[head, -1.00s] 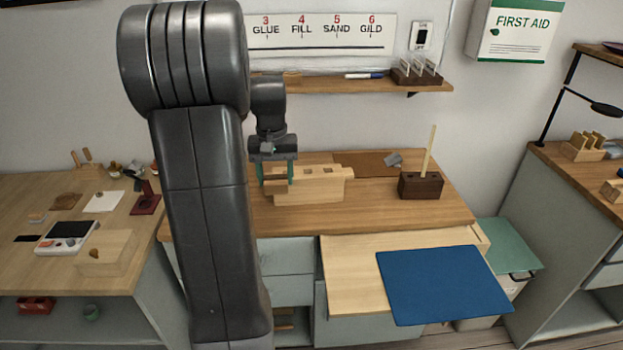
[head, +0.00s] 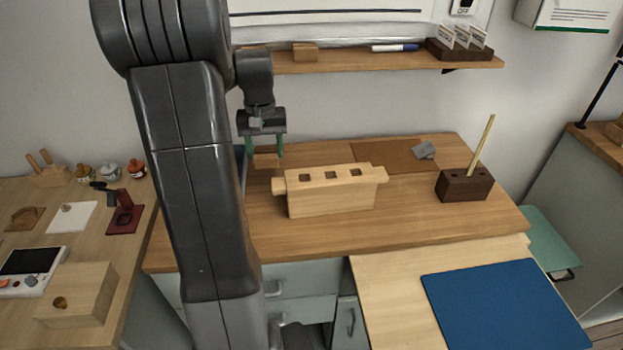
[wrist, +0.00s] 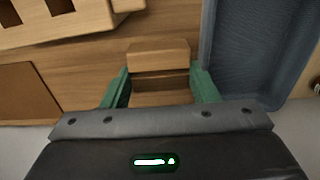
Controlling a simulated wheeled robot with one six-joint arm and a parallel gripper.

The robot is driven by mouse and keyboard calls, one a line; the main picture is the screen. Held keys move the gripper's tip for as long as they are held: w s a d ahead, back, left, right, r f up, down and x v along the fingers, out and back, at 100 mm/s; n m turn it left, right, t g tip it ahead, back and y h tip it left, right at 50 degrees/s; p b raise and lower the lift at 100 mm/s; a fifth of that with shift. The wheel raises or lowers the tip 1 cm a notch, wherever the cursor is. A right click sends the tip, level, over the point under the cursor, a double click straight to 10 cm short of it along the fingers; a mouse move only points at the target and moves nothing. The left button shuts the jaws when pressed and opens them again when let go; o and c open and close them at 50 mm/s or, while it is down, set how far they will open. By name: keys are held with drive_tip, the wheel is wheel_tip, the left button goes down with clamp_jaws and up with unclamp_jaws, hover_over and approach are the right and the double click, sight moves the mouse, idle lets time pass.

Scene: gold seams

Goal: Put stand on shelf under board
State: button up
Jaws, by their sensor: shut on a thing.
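My gripper (head: 265,148) is shut on a small light-wood stand (head: 266,161), behind and left of the slotted wooden block on the bench. In the wrist view the stand (wrist: 158,56) sits between the green fingers of my gripper (wrist: 160,85), with a step or groove across it. The shelf (head: 390,62) runs along the wall above the bench, under the white board (head: 330,30), whose top is cut off. My arm hides the shelf's left end.
The shelf holds a small wooden block (head: 305,52), a marker (head: 395,48) and a dark card holder (head: 459,49). On the bench are the slotted wooden block (head: 335,196), a dark block with a stick (head: 463,186) and a brown mat (head: 380,156). A blue-grey tray (wrist: 240,85) lies beside my gripper.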

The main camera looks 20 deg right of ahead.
sight(270, 188)
wheel_tip(270, 188, down, 9)
drive_tip(key=shift+f, duration=0.1)
idle(0.3)
drive_tip(key=shift+f, duration=0.15)
drive_tip(key=o, duration=1)
